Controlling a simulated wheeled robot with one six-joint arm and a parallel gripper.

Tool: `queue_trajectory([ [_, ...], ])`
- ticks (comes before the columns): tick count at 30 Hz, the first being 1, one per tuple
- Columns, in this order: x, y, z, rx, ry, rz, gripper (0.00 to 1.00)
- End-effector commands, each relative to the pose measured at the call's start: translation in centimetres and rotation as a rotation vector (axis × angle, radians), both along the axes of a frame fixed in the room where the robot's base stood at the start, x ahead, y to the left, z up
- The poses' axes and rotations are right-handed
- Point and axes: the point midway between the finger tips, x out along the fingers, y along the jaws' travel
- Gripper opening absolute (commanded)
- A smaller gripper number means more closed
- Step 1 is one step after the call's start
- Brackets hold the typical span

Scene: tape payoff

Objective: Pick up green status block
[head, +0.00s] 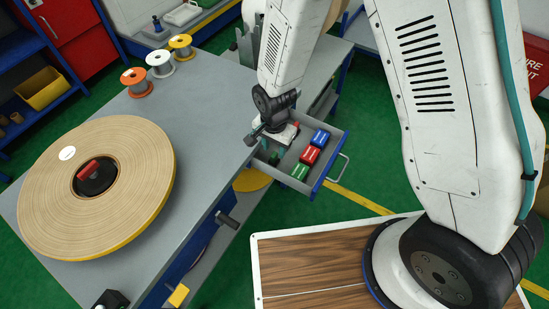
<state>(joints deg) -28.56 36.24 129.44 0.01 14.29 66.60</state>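The green status block (300,171) lies in the open drawer (330,167) at the near end of a row, with a red block (309,155) and a blue block (320,138) behind it. My gripper (270,150) hangs over the left part of the drawer, to the left of and slightly behind the green block. It looks apart from the blocks. Its fingers are small and partly hidden by the wrist, so their opening is unclear. A small green patch shows beside the fingers; I cannot tell what it is.
The drawer projects from the grey workbench (205,110). A large tape roll (130,190) lies on the bench, with orange, white and yellow spools (160,63) behind it. Drawer walls enclose the blocks. A wood-topped surface (310,262) is in front.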

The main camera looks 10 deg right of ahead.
Motion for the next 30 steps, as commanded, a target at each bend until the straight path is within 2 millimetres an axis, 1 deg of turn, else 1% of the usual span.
queue_trajectory([
  [3, -0.2, 0.0, -2.0, -0.002, 0.004, 0.001, 0.4],
  [7, -0.1, 0.1, -3.5, -0.001, 0.002, 0.001, 0.4],
  [10, -0.1, 0.1, -4.0, -0.001, 0.001, 0.001, 0.4],
  [16, -0.1, 0.1, -4.1, 0.0, 0.0, 0.002, 0.4],
  [17, -0.1, 0.1, -4.1, 0.0, 0.0, 0.002, 0.37],
  [18, -0.1, 0.1, -4.1, 0.0, 0.0, 0.002, 0.26],
  [21, -0.1, 0.1, -4.1, 0.0, 0.0, 0.002, 0.0],
  [30, -0.1, 0.1, -4.0, 0.0, 0.0, 0.002, 0.0],
])
